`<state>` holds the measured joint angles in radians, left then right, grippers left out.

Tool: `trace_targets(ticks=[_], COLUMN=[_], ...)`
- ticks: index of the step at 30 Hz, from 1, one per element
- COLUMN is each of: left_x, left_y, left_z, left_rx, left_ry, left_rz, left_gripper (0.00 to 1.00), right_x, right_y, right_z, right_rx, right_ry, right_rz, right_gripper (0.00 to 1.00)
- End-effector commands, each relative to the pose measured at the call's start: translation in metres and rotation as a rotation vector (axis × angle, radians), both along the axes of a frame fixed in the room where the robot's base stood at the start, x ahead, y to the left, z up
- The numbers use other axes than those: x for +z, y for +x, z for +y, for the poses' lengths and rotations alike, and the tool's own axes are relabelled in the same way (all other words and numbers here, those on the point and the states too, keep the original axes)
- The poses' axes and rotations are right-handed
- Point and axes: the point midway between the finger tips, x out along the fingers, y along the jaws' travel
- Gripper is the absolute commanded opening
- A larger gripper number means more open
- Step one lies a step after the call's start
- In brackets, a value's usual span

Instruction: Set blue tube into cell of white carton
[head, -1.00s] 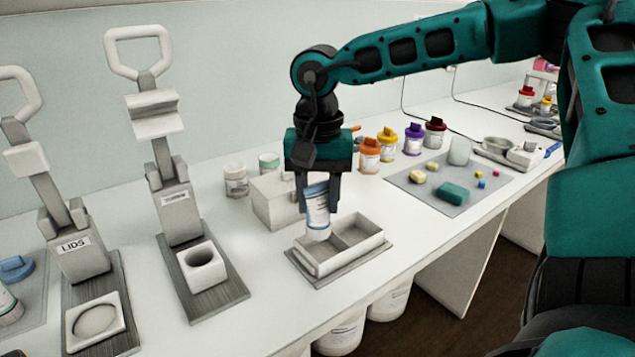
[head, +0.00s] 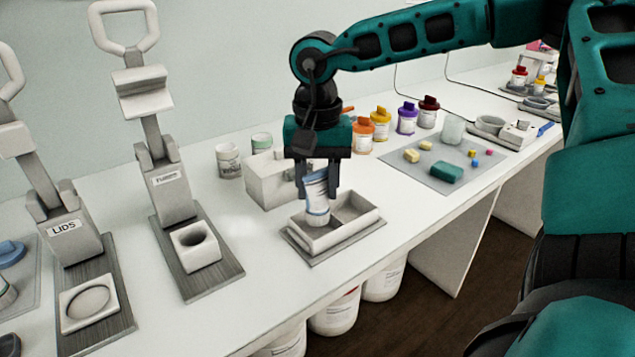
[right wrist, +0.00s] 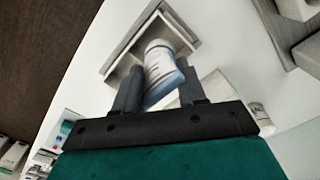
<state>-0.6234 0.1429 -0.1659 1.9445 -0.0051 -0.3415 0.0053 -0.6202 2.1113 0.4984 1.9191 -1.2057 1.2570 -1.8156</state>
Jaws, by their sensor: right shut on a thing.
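The blue tube (head: 316,199) is white with blue bands and hangs between the fingers of my right gripper (head: 318,184), which is shut on it. The tube is slightly tilted, its lower end over the left cell of the white carton (head: 352,236). Whether that end is inside the cell or just above it I cannot tell. The carton is open-topped with a divider and stands on a grey mat (head: 318,259). In the right wrist view the tube (right wrist: 160,67) lies between the fingers (right wrist: 160,92), in front of the carton (right wrist: 130,58). My left gripper is not in view.
A white box (head: 268,182) stands right behind the carton. Several jars with coloured lids, such as an orange one (head: 362,136), stand behind to the right. A filling press (head: 178,205) and a lids press (head: 76,248) stand to the left. The bench front is clear.

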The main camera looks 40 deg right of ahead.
Motion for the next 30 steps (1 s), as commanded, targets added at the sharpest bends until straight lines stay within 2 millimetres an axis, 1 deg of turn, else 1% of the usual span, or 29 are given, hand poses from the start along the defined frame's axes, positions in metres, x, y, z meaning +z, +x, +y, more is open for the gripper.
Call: trace_targets(ticks=[13, 22, 30], left_x=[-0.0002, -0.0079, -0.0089], left_y=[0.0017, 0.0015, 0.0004], left_z=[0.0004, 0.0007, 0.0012], left_rx=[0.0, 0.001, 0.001], left_ry=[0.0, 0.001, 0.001], left_rz=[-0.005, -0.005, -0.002], left_gripper=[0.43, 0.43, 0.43], right_x=[-0.0005, -0.0053, -0.0047], right_y=[0.0, 0.0001, 0.0001], right_z=[-0.0001, -0.0002, -0.0001], right_rx=[0.0, 0.0, 0.0], right_ry=[-0.001, -0.001, -0.001], right_rz=[0.001, 0.0, 0.001], right_gripper=[0.05, 0.05, 0.05])
